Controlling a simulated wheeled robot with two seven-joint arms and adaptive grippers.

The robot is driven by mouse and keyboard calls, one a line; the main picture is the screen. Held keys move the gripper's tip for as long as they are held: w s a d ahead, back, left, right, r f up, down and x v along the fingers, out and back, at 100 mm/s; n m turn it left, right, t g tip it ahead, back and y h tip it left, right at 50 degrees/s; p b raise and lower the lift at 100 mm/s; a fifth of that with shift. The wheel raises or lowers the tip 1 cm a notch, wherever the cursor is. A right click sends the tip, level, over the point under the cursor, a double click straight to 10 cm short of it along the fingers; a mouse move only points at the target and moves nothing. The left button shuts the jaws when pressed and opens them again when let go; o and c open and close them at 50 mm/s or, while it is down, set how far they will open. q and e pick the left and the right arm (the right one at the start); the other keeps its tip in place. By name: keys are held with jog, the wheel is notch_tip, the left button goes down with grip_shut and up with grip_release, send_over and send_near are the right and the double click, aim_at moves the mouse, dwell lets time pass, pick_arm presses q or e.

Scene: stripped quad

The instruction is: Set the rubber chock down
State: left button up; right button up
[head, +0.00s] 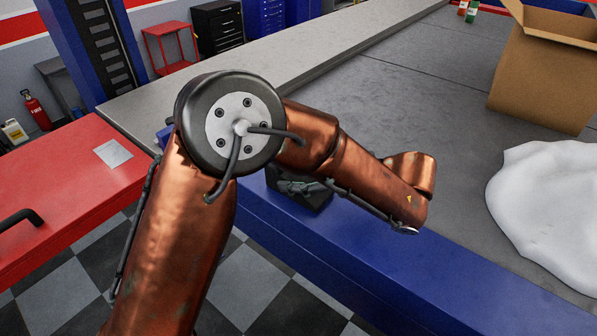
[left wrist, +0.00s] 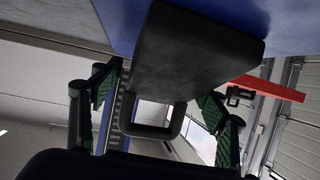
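The black rubber chock (head: 314,199) shows in the head view beside the blue edge of the grey platform, partly hidden behind my copper-coloured left arm. In the left wrist view the chock (left wrist: 195,52) is large and dark, with a loop handle (left wrist: 152,130) towards the camera. My left gripper (left wrist: 158,98) has its green-padded fingers spread on either side of the handle, with gaps visible. In the head view most of this gripper is hidden by the arm. I cannot tell whether the chock rests fully on the blue surface. My right gripper is not in view.
The grey platform (head: 400,95) has a blue side (head: 400,290). A cardboard box (head: 543,75) and a white lumpy thing (head: 548,210) are on its right. A red cabinet (head: 65,190) stands at left. The platform's middle is clear.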

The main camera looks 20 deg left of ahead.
pick_arm(q)
jog(key=shift+o, duration=1.4)
jog(key=shift+s+r, duration=0.1)
jog(key=shift+s, duration=0.05)
jog(key=shift+r, duration=0.1)
jog(key=shift+d+r, duration=0.1)
jog(key=shift+d, duration=0.15)
jog(key=b+v, duration=0.4)
jog(key=v, duration=0.6)
jog(key=shift+d+r, duration=0.15)
jog(key=shift+d, duration=0.15)
jog(key=shift+s+d+r, duration=0.15)
jog(key=shift+d+r, duration=0.1)
jog(key=shift+d, duration=0.2)
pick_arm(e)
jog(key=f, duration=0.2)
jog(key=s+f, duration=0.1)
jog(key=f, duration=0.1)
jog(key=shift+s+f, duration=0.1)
pick_arm(q)
jog(key=shift+a, duration=0.1)
